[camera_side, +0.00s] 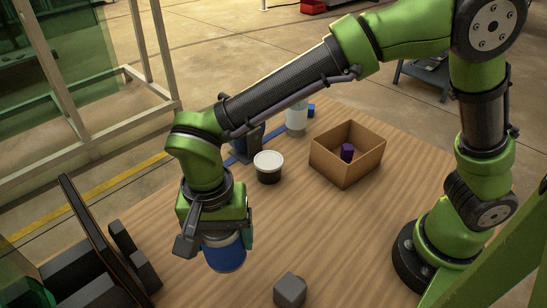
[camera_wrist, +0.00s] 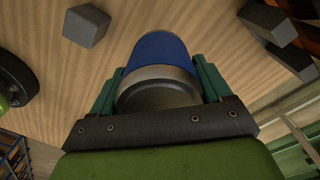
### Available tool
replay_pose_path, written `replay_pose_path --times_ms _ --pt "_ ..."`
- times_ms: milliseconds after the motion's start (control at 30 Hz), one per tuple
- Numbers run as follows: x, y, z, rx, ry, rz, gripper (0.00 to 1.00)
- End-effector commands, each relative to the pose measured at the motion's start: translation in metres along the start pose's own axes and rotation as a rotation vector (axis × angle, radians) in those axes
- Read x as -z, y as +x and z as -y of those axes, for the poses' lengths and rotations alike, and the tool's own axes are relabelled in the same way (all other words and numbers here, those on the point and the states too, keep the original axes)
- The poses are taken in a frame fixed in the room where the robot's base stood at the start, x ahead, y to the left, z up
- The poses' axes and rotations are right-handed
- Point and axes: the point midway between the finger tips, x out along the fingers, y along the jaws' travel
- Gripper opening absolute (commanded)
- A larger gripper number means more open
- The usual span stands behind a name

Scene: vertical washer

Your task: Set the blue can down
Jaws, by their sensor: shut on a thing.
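The blue can (camera_side: 224,254) has a blue body with a silver-grey end. My gripper (camera_side: 216,235) is shut on it near its upper end, at the lower left of the side view. In the wrist view the blue can (camera_wrist: 160,60) sits between the two green fingers of my gripper (camera_wrist: 160,85), with its grey end toward the camera. In the side view the can looks upright over the wooden table (camera_side: 190,285). I cannot tell whether its bottom touches the table.
A grey block (camera_side: 290,290) lies right of the can. A black cup with a white lid (camera_side: 268,167), a white container (camera_side: 296,119) and a cardboard box (camera_side: 345,167) holding a purple object (camera_side: 347,152) stand further back. Dark machine parts (camera_side: 105,255) border the left. Bare table surrounds the can.

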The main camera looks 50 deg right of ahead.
Motion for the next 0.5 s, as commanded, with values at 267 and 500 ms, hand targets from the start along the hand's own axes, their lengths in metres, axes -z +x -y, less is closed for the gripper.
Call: replay_pose_path --times_ms 267,500 --pt "-0.027 -0.013 0.04 0.032 0.096 0.008 0.33" --pt "-0.026 0.029 0.039 0.023 0.122 0.009 0.33"
